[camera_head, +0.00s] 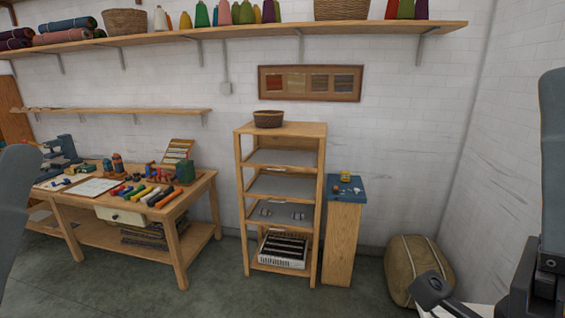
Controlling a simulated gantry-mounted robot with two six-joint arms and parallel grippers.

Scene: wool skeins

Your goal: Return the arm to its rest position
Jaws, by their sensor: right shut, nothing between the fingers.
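My right arm comes in at the right edge as a grey link with a dark joint below it. My right gripper (433,289) shows as a dark shape low at the bottom right, in front of the tan bag (412,262) in the picture. It is shut and holds nothing. A grey part of my left arm shows at the left edge, and my left gripper is out of view.
A wooden shelf rack (240,170) stands mid-view with a basket (268,118) on top. A narrow blue-topped stand (343,240) is beside it. A cluttered workbench (180,255) is at left. Wall shelves (270,35) hold yarn cones. Floor in front is clear.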

